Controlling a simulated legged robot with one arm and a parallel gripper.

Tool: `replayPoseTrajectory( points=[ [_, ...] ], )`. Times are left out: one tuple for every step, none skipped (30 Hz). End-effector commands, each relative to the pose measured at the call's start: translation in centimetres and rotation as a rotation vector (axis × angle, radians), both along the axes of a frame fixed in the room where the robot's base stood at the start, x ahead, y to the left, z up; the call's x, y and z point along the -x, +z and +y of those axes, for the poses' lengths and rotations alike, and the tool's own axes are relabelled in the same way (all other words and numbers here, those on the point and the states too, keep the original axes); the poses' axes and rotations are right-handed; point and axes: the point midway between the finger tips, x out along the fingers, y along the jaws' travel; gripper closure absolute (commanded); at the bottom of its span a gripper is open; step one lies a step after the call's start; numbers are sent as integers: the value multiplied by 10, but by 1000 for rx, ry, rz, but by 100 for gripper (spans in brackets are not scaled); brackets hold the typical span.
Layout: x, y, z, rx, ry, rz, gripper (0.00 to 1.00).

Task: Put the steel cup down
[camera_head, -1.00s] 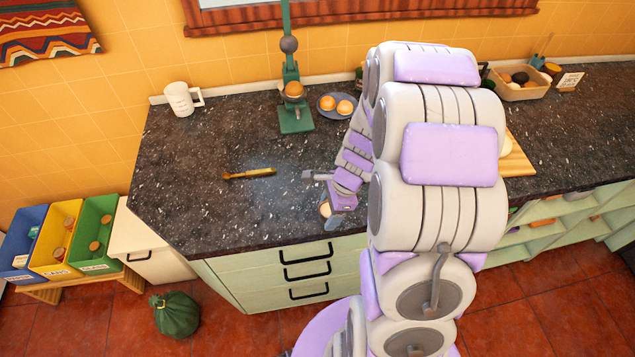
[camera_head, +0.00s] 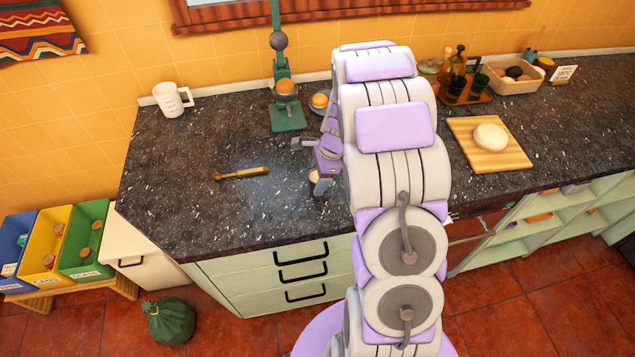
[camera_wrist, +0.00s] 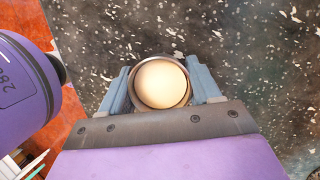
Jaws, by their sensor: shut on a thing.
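The steel cup (camera_wrist: 160,57) shows in the wrist view from above, as a round metal rim around a smooth cream-coloured round thing that fills most of its opening. My gripper (camera_wrist: 161,88) is shut on the cup, one blue-grey finger on each side of it. In the head view my gripper (camera_head: 318,184) is over the dark speckled counter (camera_head: 200,215), near its front edge above the drawers. The cup is mostly hidden there by my arm and fingers. I cannot tell whether its base touches the counter.
A brass-coloured tool (camera_head: 241,174) lies left of my gripper. A green press (camera_head: 287,115) and a plate with an orange ball (camera_head: 320,101) stand behind. A white mug (camera_head: 172,98) is at the back left. A cutting board (camera_head: 490,158) lies right of my arm. The left front counter is clear.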

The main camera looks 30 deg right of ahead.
Motion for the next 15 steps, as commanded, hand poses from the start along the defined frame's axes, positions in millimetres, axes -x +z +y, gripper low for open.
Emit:
replayPoseTrajectory(
  points=[
    [0,-10,0,-2,0,2,71],
    [0,-14,1,-2,0,3,71],
    [0,-16,1,-2,0,3,71],
    [1,-16,1,-2,0,2,71],
    [1,-16,1,-2,0,2,71],
    [1,-15,0,0,-1,1,71],
    [1,-15,0,0,0,1,71],
    [0,-14,0,0,0,1,71],
    [0,-14,0,0,0,1,71],
    [1,-14,0,0,0,1,71],
    [0,-15,0,0,0,1,71],
    [0,-15,1,-1,1,2,71],
    [1,-15,1,-1,1,2,36],
    [1,-15,0,-1,1,2,33],
    [1,-15,0,0,0,1,29]
  ],
)
